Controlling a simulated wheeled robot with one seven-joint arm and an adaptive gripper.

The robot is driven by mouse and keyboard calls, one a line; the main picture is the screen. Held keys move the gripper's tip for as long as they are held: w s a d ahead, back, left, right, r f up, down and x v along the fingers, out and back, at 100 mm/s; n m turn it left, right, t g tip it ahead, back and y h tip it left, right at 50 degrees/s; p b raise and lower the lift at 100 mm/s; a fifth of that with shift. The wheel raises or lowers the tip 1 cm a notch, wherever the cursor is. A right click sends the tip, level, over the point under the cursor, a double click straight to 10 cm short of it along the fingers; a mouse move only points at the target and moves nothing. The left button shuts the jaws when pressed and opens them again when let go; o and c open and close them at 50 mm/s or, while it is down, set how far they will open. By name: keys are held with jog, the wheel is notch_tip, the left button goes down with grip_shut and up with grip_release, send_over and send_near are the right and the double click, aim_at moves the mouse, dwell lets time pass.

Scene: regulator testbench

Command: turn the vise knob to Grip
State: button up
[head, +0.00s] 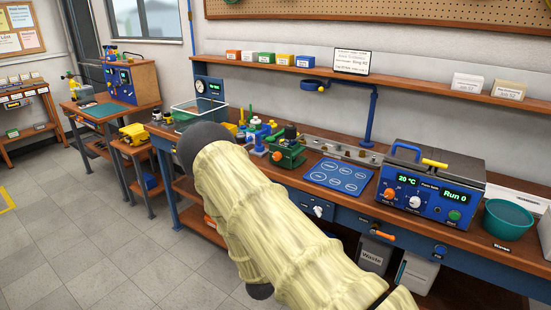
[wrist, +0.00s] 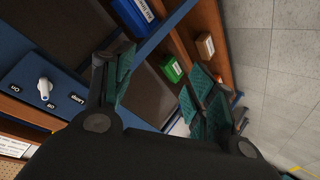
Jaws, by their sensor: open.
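In the head view a small white knob (head: 318,210) shows on the bench's blue front, below the green vise (head: 287,153). My gripper (wrist: 160,90) is open and empty, its green-padded fingers spread. The knob lies to the left of the fingers, apart from them. In the head view my sleeved arm hides the gripper.
An orange-handled control (head: 382,234) is on the bench front to the right of the knob. A waste bin (head: 374,255) stands below. Shelves with a green box (wrist: 172,69) and a blue box (wrist: 134,17) are beyond the fingers. Grey floor (head: 75,235) is open at left.

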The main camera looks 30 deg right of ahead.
jog(key=w+d+r+m+t+h+p, duration=0.1)
jog(key=w+d+r+m+h, duration=0.15)
jog(key=w+r, duration=0.55)
jog(key=w+d+r+m+h, duration=0.1)
jog(key=w+d+r+h, duration=0.15)
jog(key=w+r, duration=0.55)
jog(key=m+g+h+p, duration=0.1)
jog(key=m+h, duration=0.2)
jog(key=m, duration=0.1)
send_near(275, 157)
jog(key=p+x, duration=0.3)
jog(key=x, duration=0.6)
jog(key=shift+d+r, duration=0.1)
jog(key=shift+d, duration=0.2)
jog(key=c, duration=1)
